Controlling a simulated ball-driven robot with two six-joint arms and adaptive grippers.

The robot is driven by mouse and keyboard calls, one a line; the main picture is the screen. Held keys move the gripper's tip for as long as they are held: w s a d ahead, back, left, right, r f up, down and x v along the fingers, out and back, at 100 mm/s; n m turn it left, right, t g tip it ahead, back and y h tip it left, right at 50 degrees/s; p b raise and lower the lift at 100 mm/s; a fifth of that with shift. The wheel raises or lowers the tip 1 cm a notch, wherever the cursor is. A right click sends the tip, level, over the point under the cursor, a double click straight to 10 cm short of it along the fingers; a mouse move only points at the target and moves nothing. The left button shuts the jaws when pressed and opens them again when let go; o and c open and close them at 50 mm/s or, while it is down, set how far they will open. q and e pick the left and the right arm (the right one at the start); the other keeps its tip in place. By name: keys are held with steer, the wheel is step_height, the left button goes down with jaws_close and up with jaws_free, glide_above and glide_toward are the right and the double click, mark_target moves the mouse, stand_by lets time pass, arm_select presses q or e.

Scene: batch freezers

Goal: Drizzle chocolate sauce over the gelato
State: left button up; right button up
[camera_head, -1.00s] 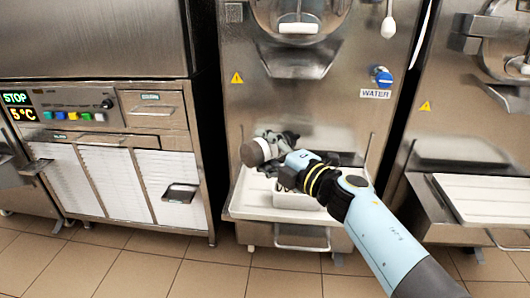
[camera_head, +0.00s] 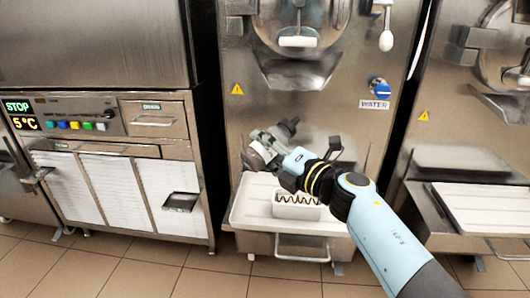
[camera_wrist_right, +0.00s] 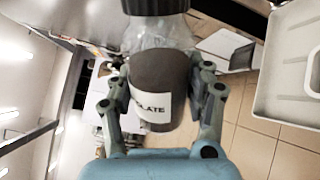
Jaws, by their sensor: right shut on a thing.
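A chocolate sauce bottle (camera_head: 252,158) is held in my right gripper (camera_head: 272,144). In the head view it lies tilted, its round brownish base at the lower left and a dark end at the upper right. The right wrist view shows the bottle (camera_wrist_right: 160,80) between both fingers, with a dark cap, a clear part below it, brown contents and a white label ending in "LATE". The white gelato pan (camera_head: 297,212) stands below the gripper on the freezer's white tray (camera_head: 250,205). Dark zigzag lines run across its pale contents. My left gripper is not in view.
The batch freezer (camera_head: 245,60) rises behind, with a spout chute (camera_head: 297,72) above and a blue water knob (camera_head: 378,88) at right. A second freezer with a white tray (camera_head: 490,210) stands right. A cabinet (camera_head: 120,190) stands left. Tiled floor is open in front.

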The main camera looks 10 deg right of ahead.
mark_target(265, 132)
steer(key=shift+r+n, duration=0.3)
steer(key=shift+n, duration=0.2)
step_height(265, 132, up, 2)
steer(key=n, duration=0.4)
steer(key=shift+r+n, duration=0.25)
steer(key=shift+n, duration=0.05)
steer(key=n, duration=0.4)
steer(key=shift+r+b, duration=0.4)
steer(key=n, duration=0.3)
steer(key=shift+r+b, duration=0.35)
steer(key=shift+b, duration=0.05)
steer(key=shift+r+n, duration=0.25)
steer(key=shift+n, duration=0.45)
